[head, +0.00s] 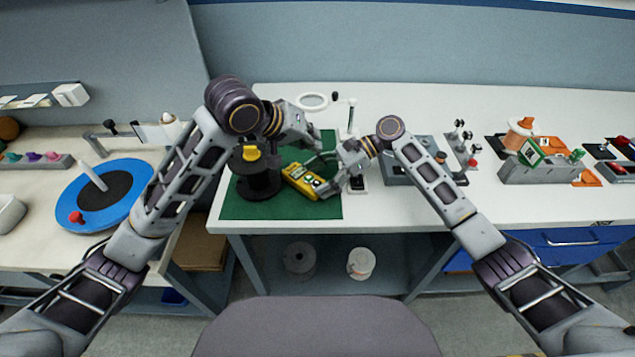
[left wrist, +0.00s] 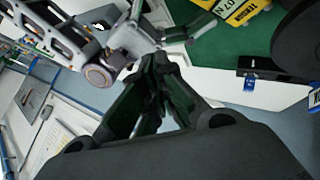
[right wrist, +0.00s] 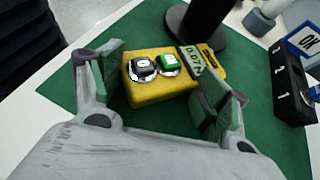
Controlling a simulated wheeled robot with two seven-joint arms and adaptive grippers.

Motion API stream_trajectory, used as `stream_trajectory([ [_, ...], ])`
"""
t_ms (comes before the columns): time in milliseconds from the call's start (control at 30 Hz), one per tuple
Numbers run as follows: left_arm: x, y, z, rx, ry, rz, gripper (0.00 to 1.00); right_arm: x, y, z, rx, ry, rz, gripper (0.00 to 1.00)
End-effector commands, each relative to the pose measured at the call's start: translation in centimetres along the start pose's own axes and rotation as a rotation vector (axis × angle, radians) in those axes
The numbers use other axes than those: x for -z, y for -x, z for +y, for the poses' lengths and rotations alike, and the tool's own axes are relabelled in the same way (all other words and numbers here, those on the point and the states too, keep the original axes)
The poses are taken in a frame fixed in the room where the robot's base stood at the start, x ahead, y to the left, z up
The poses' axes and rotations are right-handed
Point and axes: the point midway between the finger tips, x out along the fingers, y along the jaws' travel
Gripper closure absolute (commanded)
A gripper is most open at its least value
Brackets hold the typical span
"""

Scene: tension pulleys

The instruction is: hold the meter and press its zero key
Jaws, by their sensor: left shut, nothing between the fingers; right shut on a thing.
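The yellow tension meter (head: 300,181) lies tilted over the green mat (head: 290,209). My right gripper (right wrist: 160,92) is shut on the meter, one finger on each side. It also shows in the head view (head: 325,184). My left gripper (left wrist: 160,62) is shut and empty. In the head view the left gripper (head: 322,155) is just behind the meter, apart from its keys. I cannot tell which key is zero.
A black stand with a yellow top (head: 258,177) is close to the meter's left. A ring magnifier (head: 312,101) stands behind. A grey device (head: 425,170) sits to the right.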

Motion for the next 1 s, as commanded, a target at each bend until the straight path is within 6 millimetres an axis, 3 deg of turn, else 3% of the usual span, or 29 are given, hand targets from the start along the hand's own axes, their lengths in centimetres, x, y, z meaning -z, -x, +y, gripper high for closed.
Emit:
stream_trajectory([
  [33,-0.3,0.0,0.3,-0.005,-0.004,-0.005,1.00,0.8,-0.4,0.3,-0.009,-0.009,0.009,0.38],
  [533,-0.7,-0.1,0.6,-0.008,-0.007,-0.012,1.00,0.8,-0.4,0.3,-0.009,-0.009,0.009,0.38],
  [1000,-2.1,-1.9,-0.8,-0.006,-0.006,-0.014,1.00,0.8,-0.4,0.3,-0.009,-0.009,0.009,0.38],
])
